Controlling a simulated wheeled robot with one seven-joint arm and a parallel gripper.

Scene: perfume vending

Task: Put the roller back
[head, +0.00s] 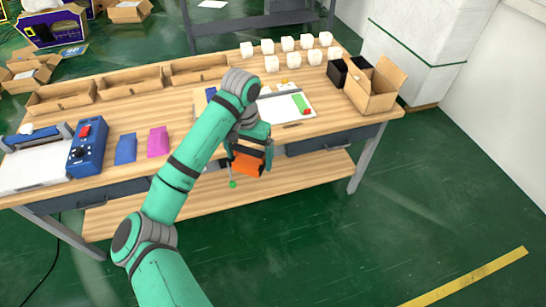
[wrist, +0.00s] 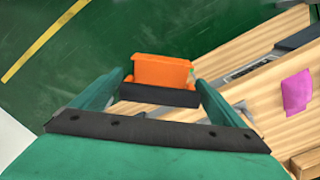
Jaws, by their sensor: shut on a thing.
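My gripper (head: 250,150) is in front of the workbench's front edge, at about the middle of the bench. It is shut on an orange and black block, which I take to be the roller (head: 246,164). In the wrist view the roller (wrist: 162,70) sits between the two teal fingers, orange side outward and black side toward my palm. A thin rod with a green ball (head: 232,184) shows beside the roller; I cannot tell whether they are joined. My arm covers part of the bench behind the gripper.
The floor at right is clear.

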